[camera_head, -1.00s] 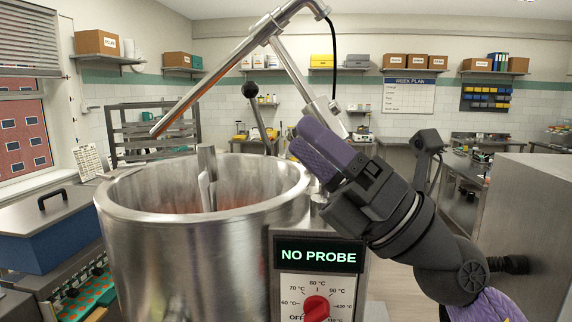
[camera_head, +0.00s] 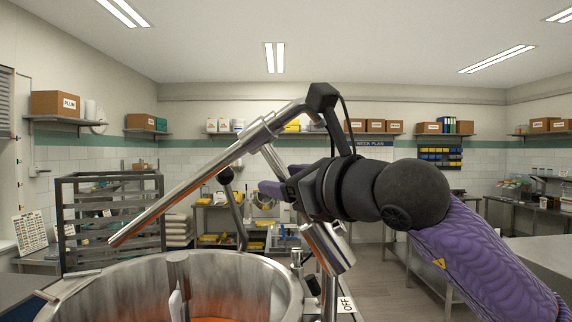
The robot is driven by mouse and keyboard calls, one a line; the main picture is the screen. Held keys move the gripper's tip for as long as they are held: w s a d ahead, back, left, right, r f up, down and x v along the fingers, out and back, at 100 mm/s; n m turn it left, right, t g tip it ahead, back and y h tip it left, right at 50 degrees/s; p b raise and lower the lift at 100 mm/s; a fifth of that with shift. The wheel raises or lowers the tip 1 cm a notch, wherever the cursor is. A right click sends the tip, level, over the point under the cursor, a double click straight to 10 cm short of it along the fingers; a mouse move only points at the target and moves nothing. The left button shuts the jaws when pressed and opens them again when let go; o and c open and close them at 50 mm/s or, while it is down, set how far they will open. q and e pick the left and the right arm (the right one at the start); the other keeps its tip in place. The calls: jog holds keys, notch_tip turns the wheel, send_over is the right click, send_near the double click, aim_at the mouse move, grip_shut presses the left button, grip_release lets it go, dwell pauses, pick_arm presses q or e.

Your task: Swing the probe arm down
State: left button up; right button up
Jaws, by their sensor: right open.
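The probe arm (camera_head: 190,186) is a long metal tube, raised and slanting from its upper joint at the right down to a free tip at the left above the kettle. A slanted metal post (camera_head: 325,246) carries it. The steel kettle (camera_head: 70,290) stands at the bottom, its rim and reddish-orange inside partly in view. My right gripper (camera_head: 266,188) reaches in from the right at the post, below the arm's upper end. Its purple fingertips are partly hidden, and it is open with nothing visibly held. I cannot tell whether it touches the post. My left gripper is out of view.
A black-knobbed lever (camera_head: 225,177) stands behind the kettle. A metal rack (camera_head: 115,215) is at the left. Wall shelves with boxes (camera_head: 57,103) line the back. The air above the kettle, under the probe arm, looks clear.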

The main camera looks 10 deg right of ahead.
grip_shut()
dwell(1.4)
